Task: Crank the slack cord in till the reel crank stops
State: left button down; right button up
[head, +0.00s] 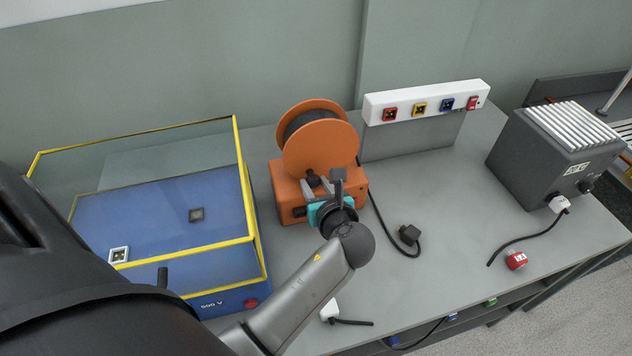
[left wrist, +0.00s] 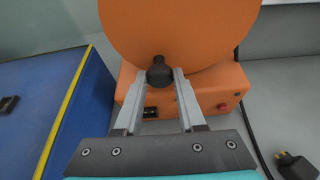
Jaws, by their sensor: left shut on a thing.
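The orange cord reel (head: 322,150) stands on the grey bench, its drum wound with dark cord, on an orange base (head: 284,186). My left gripper (head: 322,181) is at the front of the reel. In the left wrist view its two fingers (left wrist: 160,82) are closed on the dark round knob of the reel crank (left wrist: 159,73), in front of the orange disc (left wrist: 180,35). The black cord (head: 380,205) runs from the base's right side over the bench to a dark plug (head: 409,235). The plug also shows in the left wrist view (left wrist: 297,166). My right gripper is not in view.
A blue case with a yellow-edged clear cover (head: 252,215) stands left of the reel. A white socket strip (head: 426,101) is behind to the right. The bench between is mostly clear.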

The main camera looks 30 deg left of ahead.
aim_at(296, 169)
pick_arm(q)
jog(key=shift+s+a+r+m+g+y+p, duration=0.15)
jog(key=shift+r+m+g+y+p, duration=0.25)
jog(key=shift+p, duration=1.2)
jog(key=shift+s+a+r+m+g+y+p, duration=0.2)
jog(key=shift+m+p, duration=0.4)
jog(key=shift+p, duration=1)
jog(key=shift+s+a+r+m+g+y+p, duration=0.15)
jog(key=shift+r+m+y+p, duration=0.25)
jog(key=shift+p, duration=1.2)
jog(key=shift+s+a+r+m+g+y+p, duration=0.15)
jog(key=shift+r+m+g+y+p, duration=0.15)
jog(key=shift+m+p, duration=0.7)
jog(key=shift+f, duration=0.1)
jog(key=c, duration=0.5)
grip_release()
